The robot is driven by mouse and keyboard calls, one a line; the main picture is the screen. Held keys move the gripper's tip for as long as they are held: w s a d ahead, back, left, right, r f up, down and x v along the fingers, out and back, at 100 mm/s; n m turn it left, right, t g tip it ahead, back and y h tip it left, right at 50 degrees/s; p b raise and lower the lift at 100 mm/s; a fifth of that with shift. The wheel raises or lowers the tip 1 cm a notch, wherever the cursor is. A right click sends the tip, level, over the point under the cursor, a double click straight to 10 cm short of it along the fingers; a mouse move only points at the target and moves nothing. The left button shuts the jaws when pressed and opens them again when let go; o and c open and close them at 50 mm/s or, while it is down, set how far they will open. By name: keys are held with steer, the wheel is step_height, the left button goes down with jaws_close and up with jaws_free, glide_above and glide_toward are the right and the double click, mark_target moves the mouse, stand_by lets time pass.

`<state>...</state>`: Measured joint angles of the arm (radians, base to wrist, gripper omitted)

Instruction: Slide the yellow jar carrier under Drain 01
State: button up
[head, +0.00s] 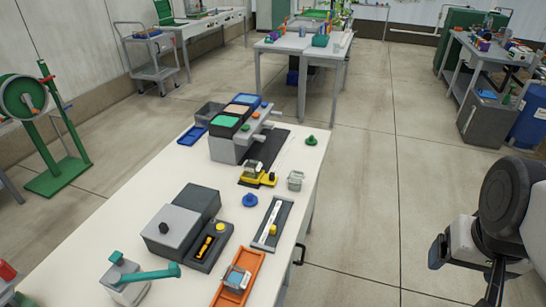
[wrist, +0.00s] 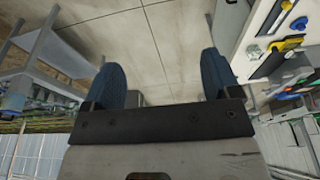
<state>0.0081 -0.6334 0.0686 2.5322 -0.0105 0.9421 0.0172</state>
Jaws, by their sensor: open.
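The yellow jar carrier (head: 266,180) sits near the front end of a dark strip (head: 283,148) on the white table, with a small clear jar in it. It also shows at the upper right of the wrist view (wrist: 287,45). A grey unit (head: 226,147) with green, peach and blue tops stands just behind, its grey spouts (head: 259,115) reaching over the strip. No label is readable, so I cannot tell which spout is Drain 01. My gripper (wrist: 163,65) is open and empty, its blue fingers wide apart, off the table's right side and far from the carrier.
Near the carrier are a clear container (head: 295,181), a blue knob (head: 250,200) and a green knob (head: 311,140). A grey tray (head: 262,239), an orange tray (head: 249,262) and a teal-handled device (head: 129,280) are nearer. Open floor lies between table and gripper.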

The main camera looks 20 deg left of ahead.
stand_by(0.4)
steer(key=shift+w+a+r, duration=0.1)
steer(key=shift+w, duration=0.1)
steer(key=c, duration=0.7)
steer(key=shift+o, duration=0.2)
steer(key=w+a+f+n, duration=0.1)
steer(key=w+a+n, duration=0.2)
steer(key=w+a, duration=0.5)
steer(key=w+a+n+g, duration=0.1)
steer(key=w+a+n, duration=0.25)
steer(key=w, duration=0.75)
steer(key=w+a+f+n, duration=0.1)
steer(key=w+a+n, duration=0.2)
steer(key=w+a, duration=0.55)
steer(key=w+a+f+n, duration=0.2)
steer(key=w+a+f, duration=0.3)
steer(key=a, duration=0.4)
steer(key=w+a+f+n+g, duration=0.1)
steer(key=w+a+f+n, duration=0.2)
steer(key=w+a+f, duration=0.3)
steer(key=w+a+f+n, duration=0.3)
steer(key=w+a+f, duration=0.2)
steer(key=a+f, duration=0.4)
steer(key=shift+w+a+n+g, duration=0.2)
steer(key=shift+a+n+g, duration=0.1)
steer(key=shift+a, duration=1.25)
steer(key=shift+a+f, duration=0.4)
steer(key=shift+a, duration=0.05)
